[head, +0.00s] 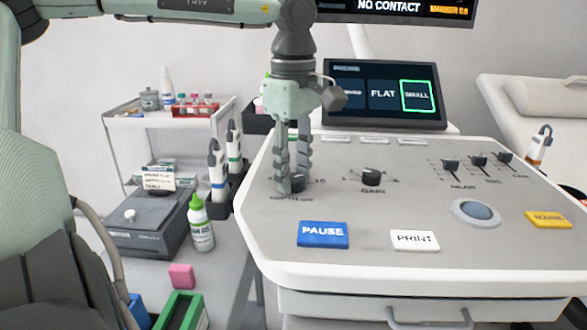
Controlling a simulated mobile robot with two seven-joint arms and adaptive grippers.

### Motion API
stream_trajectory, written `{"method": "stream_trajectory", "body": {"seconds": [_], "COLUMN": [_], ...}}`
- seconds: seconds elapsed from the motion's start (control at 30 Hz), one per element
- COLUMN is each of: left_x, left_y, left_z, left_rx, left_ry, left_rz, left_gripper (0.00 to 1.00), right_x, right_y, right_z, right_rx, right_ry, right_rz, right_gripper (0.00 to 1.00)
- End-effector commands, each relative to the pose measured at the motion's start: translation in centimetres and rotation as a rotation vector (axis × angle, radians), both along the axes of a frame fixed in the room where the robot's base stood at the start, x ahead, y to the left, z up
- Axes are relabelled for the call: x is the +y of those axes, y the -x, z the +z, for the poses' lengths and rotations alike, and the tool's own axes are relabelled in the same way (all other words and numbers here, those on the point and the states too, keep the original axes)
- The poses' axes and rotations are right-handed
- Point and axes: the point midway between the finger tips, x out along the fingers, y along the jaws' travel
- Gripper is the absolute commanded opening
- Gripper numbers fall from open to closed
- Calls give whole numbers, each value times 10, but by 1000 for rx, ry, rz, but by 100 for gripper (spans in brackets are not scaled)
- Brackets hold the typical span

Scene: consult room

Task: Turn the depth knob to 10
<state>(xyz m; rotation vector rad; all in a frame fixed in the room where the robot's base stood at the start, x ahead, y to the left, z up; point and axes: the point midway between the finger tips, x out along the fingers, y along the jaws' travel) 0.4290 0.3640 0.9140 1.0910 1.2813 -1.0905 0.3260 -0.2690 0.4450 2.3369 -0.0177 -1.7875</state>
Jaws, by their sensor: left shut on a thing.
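The depth knob (298,182) is a small dark knob at the left of the grey console panel (330,208). Its printed label is partly covered, with a "10" mark to its right. My left gripper (293,184) points straight down over it, and its fingers are closed around the knob. The fingers hide most of the knob, so its pointer direction cannot be read. My right gripper is not in the head view.
The gain knob (372,176) stands to the right. A blue PAUSE key (323,234) and a white PRINT key (414,240) lie in front. Probes (217,170) stand in holders at the console's left edge. A touch screen (384,95) rises behind.

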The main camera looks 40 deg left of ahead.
Motion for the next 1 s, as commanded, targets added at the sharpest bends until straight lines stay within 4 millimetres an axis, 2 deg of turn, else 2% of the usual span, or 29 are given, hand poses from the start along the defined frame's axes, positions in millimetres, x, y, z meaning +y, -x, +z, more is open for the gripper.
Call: {"method": "stream_trajectory", "body": {"seconds": [0.23, 0.27, 0.4, 0.77, 0.87, 1.0], "left_x": [0, 0, 0, 0, 0, 0], "left_y": [0, 0, 0, -1, -1, -1], "left_z": [0, 0, 0, 4, 17, 45], "left_rx": [2, 2, 1, -2, -3, -5], "left_ry": [-1, -1, 0, 0, 0, -3], "left_rz": [0, 0, 1, 2, 3, 3], "left_gripper": [6, 39, 56, 56, 56, 56], "right_x": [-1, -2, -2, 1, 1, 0], "right_y": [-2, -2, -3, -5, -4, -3], "right_z": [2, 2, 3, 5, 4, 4], "right_rx": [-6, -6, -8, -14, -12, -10], "right_ry": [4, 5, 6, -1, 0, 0], "right_rz": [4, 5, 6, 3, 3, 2], "right_gripper": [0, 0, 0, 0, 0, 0]}}
